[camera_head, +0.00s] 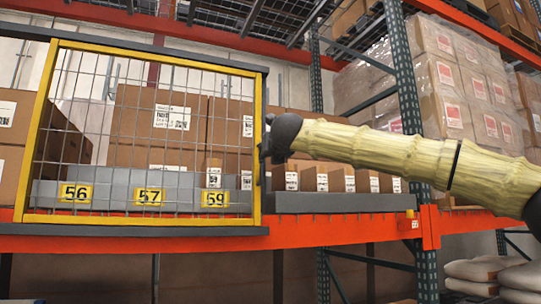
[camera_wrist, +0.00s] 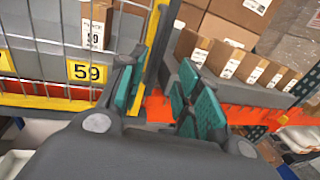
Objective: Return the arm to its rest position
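My gripper (camera_head: 265,150) is at the right edge of a yellow-framed mesh gate (camera_head: 257,120) in the head view. In the wrist view my gripper (camera_wrist: 164,72) has its two teal-padded fingers spread apart. The gate's yellow upright (camera_wrist: 157,50) runs close by the left finger; I cannot tell whether they touch. No held object shows between the fingers. My pale, ribbed arm reaches in from the right of the head view.
Behind the mesh stand cartons (camera_head: 160,125) and a grey bin front with yellow labels 56, 57 and 59 (camera_head: 215,199). Right of the gate, a grey tray (camera_head: 345,203) holds several small boxes. An orange beam (camera_head: 330,230) and green rack upright (camera_head: 405,75) are near my arm.

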